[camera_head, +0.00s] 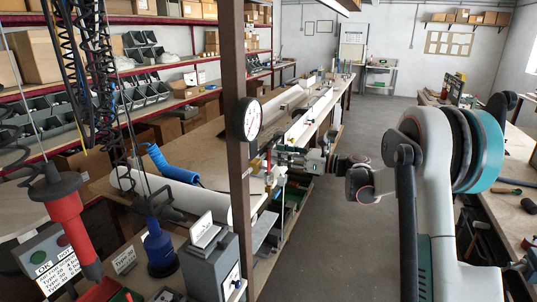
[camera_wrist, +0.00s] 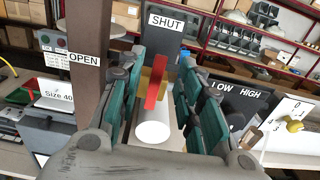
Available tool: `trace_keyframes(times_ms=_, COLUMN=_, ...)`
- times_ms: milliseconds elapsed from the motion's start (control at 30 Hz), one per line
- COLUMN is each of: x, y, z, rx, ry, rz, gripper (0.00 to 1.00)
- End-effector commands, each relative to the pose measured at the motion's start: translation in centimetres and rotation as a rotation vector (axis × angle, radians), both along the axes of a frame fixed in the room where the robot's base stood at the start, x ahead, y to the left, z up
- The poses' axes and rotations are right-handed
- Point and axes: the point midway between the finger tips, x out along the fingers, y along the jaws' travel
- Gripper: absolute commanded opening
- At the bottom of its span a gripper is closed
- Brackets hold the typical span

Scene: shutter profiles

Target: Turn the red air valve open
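The red air valve's lever (camera_wrist: 154,88) stands nearly upright in the middle of the wrist view, above the end of a white round pipe (camera_wrist: 154,132). A SHUT label (camera_wrist: 181,22) is above it and an OPEN label (camera_wrist: 84,59) is to its left. My gripper (camera_wrist: 160,75) is open, with its teal-padded fingers on either side of the lever and a visible gap on both sides. In the head view my gripper (camera_head: 290,157) is beside the brown post; the lever is small and partly hidden there.
The brown post (camera_head: 236,150) with a round gauge (camera_head: 246,119) stands close by my gripper. In the wrist view, a LOW/HIGH panel (camera_wrist: 238,98) and a yellow knob (camera_wrist: 294,126) are at the right. A Size 40 card (camera_wrist: 62,96) is at the left. The aisle floor (camera_head: 345,125) is clear.

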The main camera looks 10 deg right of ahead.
Motion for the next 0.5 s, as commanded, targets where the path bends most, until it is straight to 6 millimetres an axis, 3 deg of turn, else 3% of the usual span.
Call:
trace_keyframes(times_ms=233, x=2.3, y=3.1, z=0.0, rx=-0.001, ry=-0.001, rz=0.001, gripper=0.33)
trace_keyframes(times_ms=500, x=3.0, y=4.1, z=0.0, rx=-0.001, ry=-0.001, rz=-0.001, gripper=0.33)
